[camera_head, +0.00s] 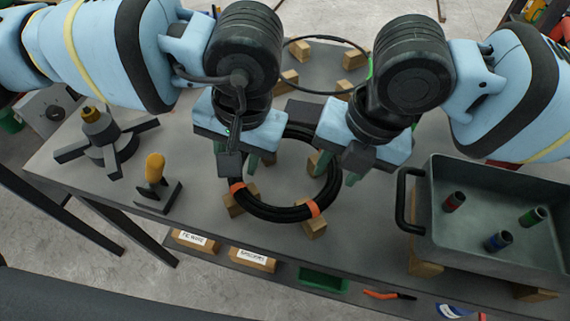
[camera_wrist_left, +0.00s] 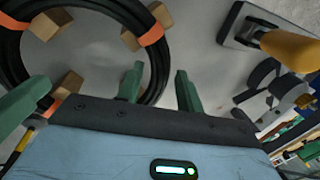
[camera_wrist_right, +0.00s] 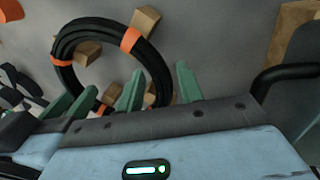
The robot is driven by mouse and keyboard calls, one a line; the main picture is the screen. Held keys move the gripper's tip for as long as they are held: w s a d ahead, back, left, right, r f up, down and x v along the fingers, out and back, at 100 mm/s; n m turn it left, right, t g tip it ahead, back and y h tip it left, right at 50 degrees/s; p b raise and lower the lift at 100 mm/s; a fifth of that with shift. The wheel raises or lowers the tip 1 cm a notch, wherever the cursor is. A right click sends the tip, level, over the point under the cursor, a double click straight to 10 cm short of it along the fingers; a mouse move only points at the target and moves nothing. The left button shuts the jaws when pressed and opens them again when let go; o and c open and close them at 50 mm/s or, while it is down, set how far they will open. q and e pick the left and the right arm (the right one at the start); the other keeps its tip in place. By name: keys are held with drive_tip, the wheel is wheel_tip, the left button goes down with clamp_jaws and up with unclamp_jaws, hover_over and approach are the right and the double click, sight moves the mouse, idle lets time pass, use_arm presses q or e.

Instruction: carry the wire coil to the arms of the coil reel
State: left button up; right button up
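The wire coil (camera_head: 265,212), black with orange bands, lies flat on wooden blocks (camera_head: 315,229) on the table. It also shows in the left wrist view (camera_wrist_left: 12,55) and right wrist view (camera_wrist_right: 70,45). My left gripper (camera_wrist_left: 158,88) is open, with the coil's ring between its fingers. My right gripper (camera_wrist_right: 158,88) is open, with the opposite side of the ring between its fingers. The coil reel (camera_head: 106,142), dark with several arms and a brass top, stands at the table's left, clear of the coil.
A yellow-handled tool (camera_head: 154,168) stands between reel and coil. A grey metal tray (camera_head: 480,254) with small coloured cylinders is at right, its black handle (camera_head: 402,200) near my right gripper. A thinner cable loop (camera_head: 325,39) lies behind. Labelled wooden boxes (camera_head: 252,259) sit below the front edge.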

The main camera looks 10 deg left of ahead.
use_arm(q)
drive_tip(key=c, duration=0.7)
use_arm(e)
drive_tip(key=c, duration=0.7)
use_arm(q)
clamp_jaws()
use_arm(e)
clamp_jaws()
drive_tip(key=shift+w+d, duration=0.1)
drive_tip(key=shift+w, duration=0.05)
